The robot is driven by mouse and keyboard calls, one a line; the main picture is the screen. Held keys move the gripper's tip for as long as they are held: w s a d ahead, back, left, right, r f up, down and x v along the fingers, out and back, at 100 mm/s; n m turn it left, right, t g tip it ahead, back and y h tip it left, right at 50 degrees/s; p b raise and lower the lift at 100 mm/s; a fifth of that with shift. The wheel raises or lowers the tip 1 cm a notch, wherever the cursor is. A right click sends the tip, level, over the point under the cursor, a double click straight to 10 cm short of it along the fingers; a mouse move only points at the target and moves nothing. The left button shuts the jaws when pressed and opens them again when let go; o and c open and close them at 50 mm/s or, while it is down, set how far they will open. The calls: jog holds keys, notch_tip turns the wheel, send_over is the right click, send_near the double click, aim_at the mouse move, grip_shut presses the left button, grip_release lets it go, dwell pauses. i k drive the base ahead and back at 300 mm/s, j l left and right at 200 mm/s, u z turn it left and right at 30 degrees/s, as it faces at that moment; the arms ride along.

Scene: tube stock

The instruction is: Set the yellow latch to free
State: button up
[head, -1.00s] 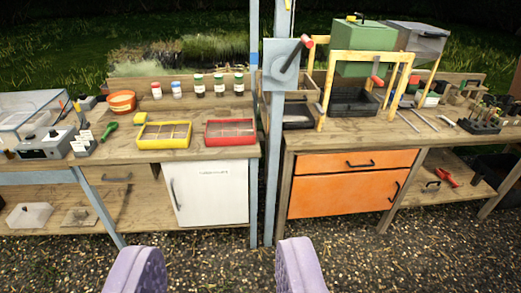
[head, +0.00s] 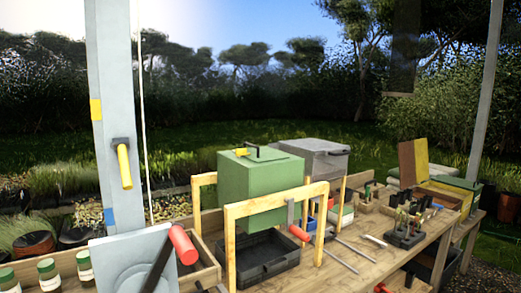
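A yellow-handled lever (head: 123,167), which looks like the yellow latch, is mounted on the grey-blue post (head: 104,60) at the left of the head view. Its dark pivot is at the top and its handle hangs down, slightly tilted. A yellow mark (head: 96,109) is on the post above and left of it, and a blue mark (head: 108,217) is below it. No lettering for free is readable. My gripper is out of view, and nothing touches the lever.
A grey panel with a red-ended lever (head: 183,244) stands low in front of the post. A green box (head: 262,190) sits by a wooden frame (head: 231,248) over a black tray (head: 262,268). White jars with green lids (head: 48,275) stand lower left. Tools lie on the bench at right.

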aim_at(239, 152)
jog(key=i+l, duration=0.2)
jog(key=i, duration=0.3)
jog(key=i+l+u, duration=0.1)
jog(key=i, duration=0.35)
jog(key=i+l, duration=0.3)
jog(key=i, duration=0.2)
jog(key=i+l, duration=0.2)
jog(key=i, duration=0.3)
jog(key=i+l+u, duration=0.1)
jog(key=i+l, duration=0.15)
jog(key=i, duration=0.2)
